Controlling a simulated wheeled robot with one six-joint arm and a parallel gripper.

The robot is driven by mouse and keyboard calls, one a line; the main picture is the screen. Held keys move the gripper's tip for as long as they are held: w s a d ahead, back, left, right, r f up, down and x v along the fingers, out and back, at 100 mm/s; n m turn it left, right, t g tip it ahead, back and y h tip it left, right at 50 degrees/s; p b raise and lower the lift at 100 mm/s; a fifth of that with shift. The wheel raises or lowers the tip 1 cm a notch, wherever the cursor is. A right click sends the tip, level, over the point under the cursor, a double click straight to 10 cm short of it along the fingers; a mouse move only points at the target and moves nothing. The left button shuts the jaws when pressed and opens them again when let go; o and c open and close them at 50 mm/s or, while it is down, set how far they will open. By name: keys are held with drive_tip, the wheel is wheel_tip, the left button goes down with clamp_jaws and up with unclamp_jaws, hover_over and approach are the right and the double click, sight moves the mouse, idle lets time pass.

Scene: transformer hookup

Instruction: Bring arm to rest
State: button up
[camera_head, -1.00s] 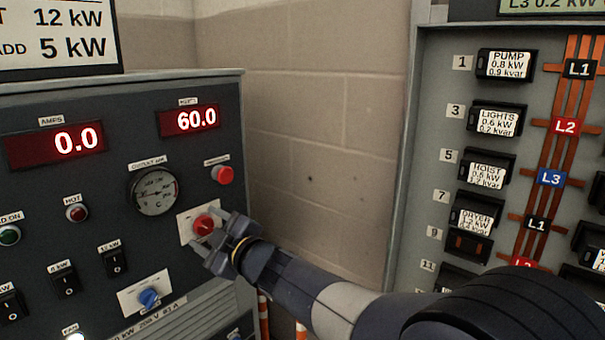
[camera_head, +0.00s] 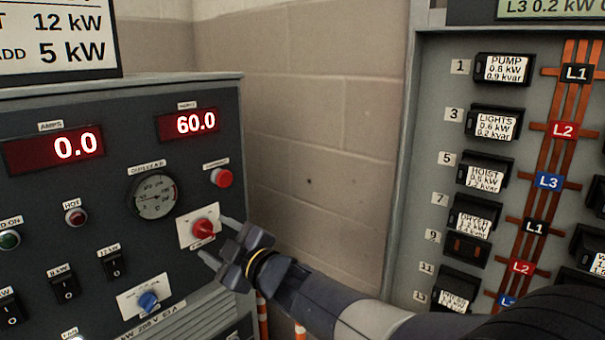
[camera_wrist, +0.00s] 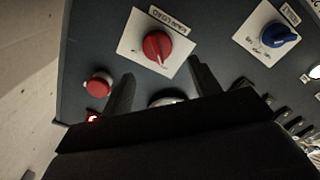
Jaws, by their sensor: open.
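My gripper (camera_head: 218,240) is open and empty, just in front of and right of the red rotary knob (camera_head: 203,229) on the grey load panel (camera_head: 95,190). The fingers are apart from the knob. In the wrist view the red knob (camera_wrist: 157,47) on its white plate lies beyond my gripper (camera_wrist: 158,85), with clear space around it. My arm reaches in from the lower right of the head view.
A blue knob (camera_head: 148,300), a round gauge (camera_head: 153,195) and a red button (camera_head: 221,177) are on the same panel. A breaker panel (camera_head: 425,150) with labelled breakers stands at the right. A bare block wall (camera_head: 320,130) lies between the panels.

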sight(204, 229)
drive_tip(key=v, duration=0.5)
drive_tip(key=x, duration=1)
drive_tip(key=shift+w+r, duration=0.1)
drive_tip(key=shift+r, duration=0.1)
drive_tip(key=m+p, duration=0.1)
drive_tip(key=m, duration=0.1)
drive_tip(key=shift+d+r+m+p, duration=0.15)
drive_tip(key=shift+m+p, duration=0.15)
drive_tip(key=shift+p, duration=0.05)
drive_tip(key=m+p, duration=0.1)
drive_tip(key=m, duration=0.1)
drive_tip(key=m+p, duration=0.4)
drive_tip(key=m, duration=0.1)
drive_tip(key=shift+w+d, duration=0.25)
drive_tip(key=shift+w, duration=0.05)
drive_tip(key=m+p, duration=0.3)
drive_tip(key=m, duration=0.1)
drive_tip(key=shift+w+d, duration=0.15)
drive_tip(key=m+p, duration=0.4)
drive_tip(key=shift+w+d+f+m, duration=0.15)
drive_tip(key=shift+f+m, duration=0.05)
drive_tip(key=shift+m, duration=0.1)
drive_tip(key=shift+b+v, duration=0.35)
drive_tip(key=shift+v, duration=1.1)
drive_tip(key=shift+f, duration=0.1)
